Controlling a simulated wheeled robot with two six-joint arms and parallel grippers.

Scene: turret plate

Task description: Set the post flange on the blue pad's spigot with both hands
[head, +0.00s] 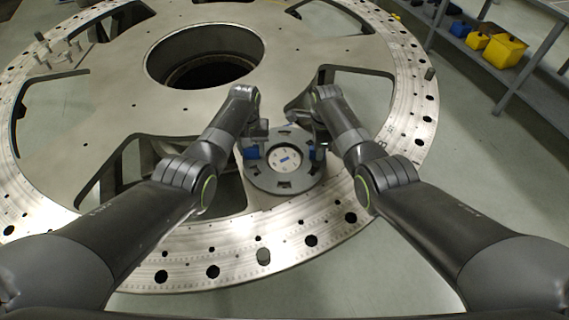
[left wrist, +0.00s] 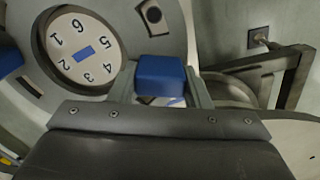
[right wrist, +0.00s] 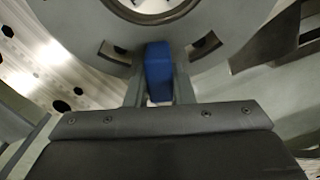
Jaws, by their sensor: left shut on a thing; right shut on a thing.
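The post flange (head: 262,178) is a dark grey ring with slots and blue grip blocks, held over the turret plate's near side. A white round face (head: 287,160) with a blue mark shows through its central hole. In the left wrist view this face (left wrist: 84,50) carries numbers and lies inside the hole, off-centre. I cannot tell whether the flange rests on anything beneath. My left gripper (head: 254,146) is shut on the flange's left blue block (left wrist: 161,76). My right gripper (head: 311,143) is shut on the right blue block (right wrist: 158,72). The pad itself is hidden under the flange.
The large metal turret plate (head: 110,110) has a big central hole (head: 205,70), cut-out windows and a drilled rim. Small posts (head: 58,52) stand at its far left. A shelf (head: 530,90) with yellow bins (head: 503,50) stands at the right, beyond open floor.

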